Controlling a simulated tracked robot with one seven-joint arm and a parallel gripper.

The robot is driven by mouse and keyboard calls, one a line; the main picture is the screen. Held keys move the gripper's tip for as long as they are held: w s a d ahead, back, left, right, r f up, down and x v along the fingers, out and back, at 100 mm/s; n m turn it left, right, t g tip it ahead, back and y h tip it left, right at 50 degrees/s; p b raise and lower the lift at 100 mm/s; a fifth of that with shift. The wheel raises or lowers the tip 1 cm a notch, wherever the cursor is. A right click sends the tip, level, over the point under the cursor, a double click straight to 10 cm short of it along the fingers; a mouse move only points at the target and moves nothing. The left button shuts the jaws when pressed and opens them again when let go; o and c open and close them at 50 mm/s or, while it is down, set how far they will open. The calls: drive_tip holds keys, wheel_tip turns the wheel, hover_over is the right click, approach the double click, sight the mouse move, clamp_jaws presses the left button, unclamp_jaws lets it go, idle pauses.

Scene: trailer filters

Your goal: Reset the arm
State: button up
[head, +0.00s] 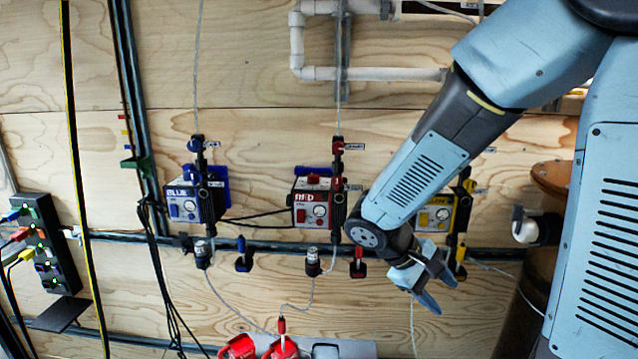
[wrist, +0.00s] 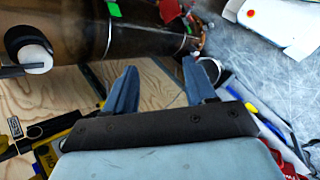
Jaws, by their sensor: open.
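My arm reaches in from the upper right in the head view, bent, with its lower links in front of the plywood wall. My gripper (head: 437,291) hangs at its end, below and in front of the yellow box (head: 435,217), which my arm partly hides. In the wrist view my gripper (wrist: 160,88) shows two blue fingers spread apart with nothing between them. Beyond the fingers are plywood and a large dark cylinder (wrist: 120,30).
A blue box (head: 190,203) and a red box (head: 312,204) hang on the wall. A power strip (head: 48,245) with plugs is at the left. White pipes (head: 298,50) run above. A dark cylinder (head: 520,310) stands right of my gripper. Red objects (head: 282,347) sit at the bottom.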

drive_tip(key=s+r+m+t+y, duration=0.3)
drive_tip(key=s+r+y, duration=0.1)
drive_tip(key=r, duration=0.3)
drive_tip(key=s+r+m+t+y, duration=0.3)
drive_tip(key=s+r+y, duration=0.1)
drive_tip(key=r, duration=0.4)
drive_tip(key=shift+s+d+r+m, duration=0.2)
drive_tip(key=shift+r+m, duration=0.05)
drive_tip(key=shift+m, duration=0.15)
drive_tip(key=shift+c, duration=0.2)
idle(0.8)
